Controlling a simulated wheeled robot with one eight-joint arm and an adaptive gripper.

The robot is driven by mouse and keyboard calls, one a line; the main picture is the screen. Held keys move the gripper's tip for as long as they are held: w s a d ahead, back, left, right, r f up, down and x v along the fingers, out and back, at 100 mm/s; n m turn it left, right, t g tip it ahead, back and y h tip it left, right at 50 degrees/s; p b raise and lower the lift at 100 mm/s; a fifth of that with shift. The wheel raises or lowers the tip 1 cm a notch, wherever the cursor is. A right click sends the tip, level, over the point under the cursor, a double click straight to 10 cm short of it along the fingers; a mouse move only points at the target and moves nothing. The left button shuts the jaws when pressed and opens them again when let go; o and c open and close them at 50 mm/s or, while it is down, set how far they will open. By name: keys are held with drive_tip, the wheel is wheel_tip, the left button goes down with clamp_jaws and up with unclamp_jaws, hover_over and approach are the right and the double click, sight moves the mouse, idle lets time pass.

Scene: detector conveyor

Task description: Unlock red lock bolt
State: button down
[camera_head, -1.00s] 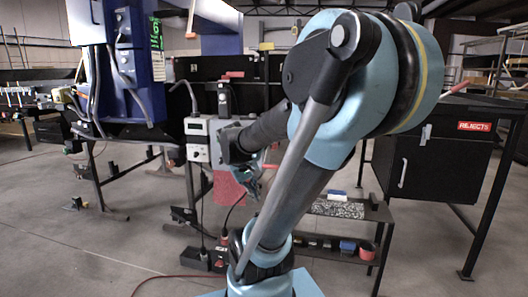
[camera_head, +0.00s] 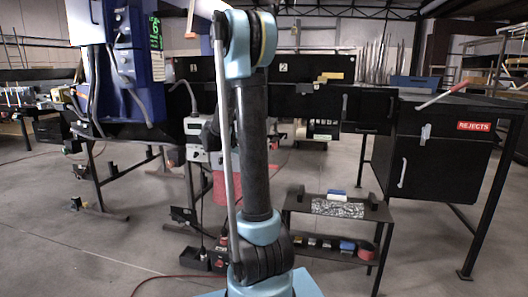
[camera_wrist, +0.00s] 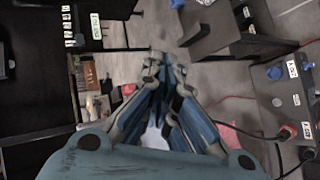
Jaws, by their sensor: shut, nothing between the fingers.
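My gripper (camera_wrist: 165,70) points away from the camera in the wrist view, its blue-and-grey fingers drawn together and empty. In the head view it is hidden behind my upright arm. A metal latch (camera_head: 425,134) shows on the cabinet's front. No red bolt can be made out for certain in the wrist view.
A grey box with a blue knob (camera_wrist: 276,73) is at the right of the wrist view. A low shelf cart (camera_head: 345,212) stands right of my arm. A blue machine (camera_head: 130,60) is at the left. Open floor lies in front of the cabinet.

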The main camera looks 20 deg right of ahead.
drive_tip(key=w+f+h, duration=0.4)
drive_tip(key=w+h, duration=0.1)
drive_tip(key=w, duration=1)
drive_tip(key=shift+w+f+n+t+h, duration=0.2)
drive_tip(key=shift+n+t+h, duration=0.1)
drive_tip(key=shift+t, duration=0.1)
drive_tip(key=d, duration=0.3)
drive_tip(key=w+d, duration=0.1)
drive_tip(key=d, duration=0.2)
drive_tip(key=w+d, duration=0.1)
drive_tip(key=d, duration=0.3)
drive_tip(key=shift+s, duration=0.1)
drive_tip(key=shift+s+d, duration=0.45)
drive_tip(key=shift+d, duration=0.2)
drive_tip(key=shift+s+d, duration=0.45)
drive_tip(key=shift+d, duration=0.15)
